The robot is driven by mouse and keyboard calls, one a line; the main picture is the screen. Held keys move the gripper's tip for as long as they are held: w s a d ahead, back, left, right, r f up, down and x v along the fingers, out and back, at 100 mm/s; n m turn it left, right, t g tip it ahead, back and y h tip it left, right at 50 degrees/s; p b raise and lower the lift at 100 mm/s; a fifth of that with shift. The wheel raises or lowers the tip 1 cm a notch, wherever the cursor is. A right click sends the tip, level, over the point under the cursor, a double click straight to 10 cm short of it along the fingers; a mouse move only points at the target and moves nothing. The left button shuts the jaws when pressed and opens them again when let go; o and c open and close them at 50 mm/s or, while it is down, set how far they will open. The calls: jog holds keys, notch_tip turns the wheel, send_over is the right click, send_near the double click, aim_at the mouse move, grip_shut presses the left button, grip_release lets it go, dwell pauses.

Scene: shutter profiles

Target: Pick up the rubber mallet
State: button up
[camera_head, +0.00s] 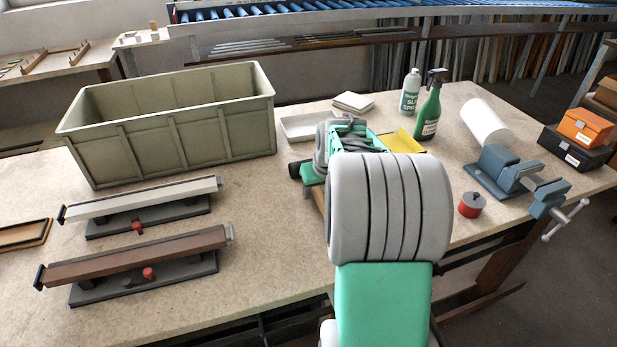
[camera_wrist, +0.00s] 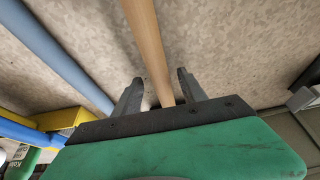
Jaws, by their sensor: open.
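A light wooden handle (camera_wrist: 146,42), which looks like the rubber mallet's, runs from the top edge of the wrist view down between my fingers. The mallet's head cannot be made out in either view. My gripper (camera_wrist: 160,77) is open, with one dark finger on each side of the handle. I cannot tell whether either finger touches it. In the head view my own arm hides most of the gripper and the handle.
A blue-grey bar (camera_wrist: 62,55) lies left of the handle, near a yellow object (camera_wrist: 62,119).

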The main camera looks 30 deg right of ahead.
jog(key=shift+w+f, duration=0.25)
jog(key=shift+f, duration=0.15)
jog(key=shift+c, duration=0.4)
grip_shut()
jog(key=shift+r, duration=0.1)
